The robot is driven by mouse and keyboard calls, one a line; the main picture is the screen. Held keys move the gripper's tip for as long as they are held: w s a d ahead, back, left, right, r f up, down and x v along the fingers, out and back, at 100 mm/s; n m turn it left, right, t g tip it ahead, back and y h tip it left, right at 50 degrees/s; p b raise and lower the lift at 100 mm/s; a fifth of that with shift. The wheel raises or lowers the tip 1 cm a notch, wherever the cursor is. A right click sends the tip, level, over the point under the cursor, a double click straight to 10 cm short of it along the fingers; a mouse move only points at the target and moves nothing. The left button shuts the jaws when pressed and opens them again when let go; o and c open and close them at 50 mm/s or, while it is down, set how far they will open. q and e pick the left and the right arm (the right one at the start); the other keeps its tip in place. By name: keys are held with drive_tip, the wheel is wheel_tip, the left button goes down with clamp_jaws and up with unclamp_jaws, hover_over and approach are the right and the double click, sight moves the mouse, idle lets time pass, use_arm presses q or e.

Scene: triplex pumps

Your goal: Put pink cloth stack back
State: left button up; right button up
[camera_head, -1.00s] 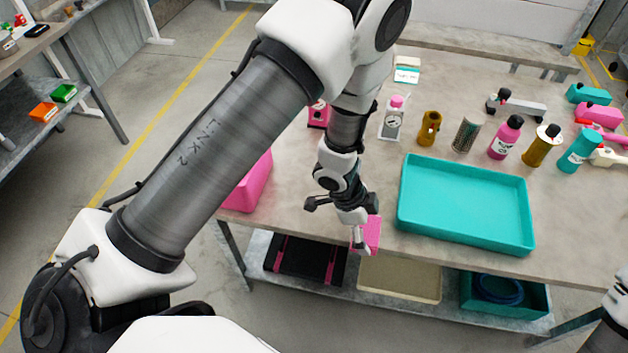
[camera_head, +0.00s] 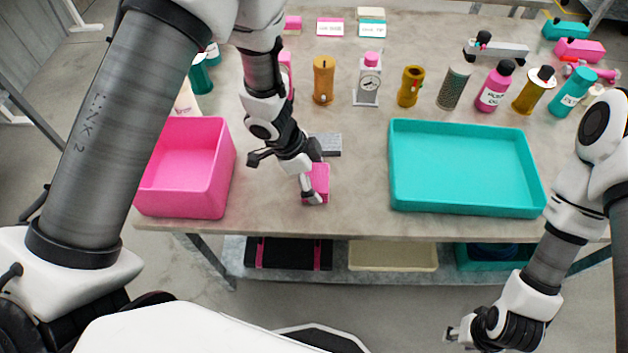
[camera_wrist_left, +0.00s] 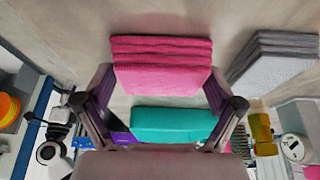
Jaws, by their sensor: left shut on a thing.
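The pink cloth stack (camera_head: 319,179) is at the front part of the table, between the pink bin and the teal tray. My left gripper (camera_head: 311,191) is shut on it; in the left wrist view the layered pink stack (camera_wrist_left: 162,65) shows between the fingers. I cannot tell whether the stack touches the table. A grey cloth stack (camera_head: 327,144) lies just behind it, and shows at the right in the left wrist view (camera_wrist_left: 275,62). My right gripper (camera_head: 458,334) is low at the front right, away from the cloths; its jaws are too small to judge.
The pink bin (camera_head: 222,170) stands left of my left gripper. The teal tray (camera_head: 395,170) is to the right, with clear tabletop between. A brass cylinder (camera_head: 323,80), a gauge block (camera_head: 369,79) and several bottles stand behind. Cards (camera_head: 330,27) lie at the back.

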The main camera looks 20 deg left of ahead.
use_arm(q)
drive_tip(key=shift+s, duration=0.1)
drive_tip(key=o, duration=0.8)
drive_tip(key=shift+f, duration=0.1)
drive_tip(key=shift+c, duration=0.2)
drive_tip(key=shift+r, duration=0.3)
drive_tip(key=p+v, duration=0.4)
drive_tip(key=v, duration=0.7)
drive_tip(key=shift+a+r+p, duration=0.3)
drive_tip(key=shift+r+p, duration=0.05)
drive_tip(key=shift+p, duration=0.05)
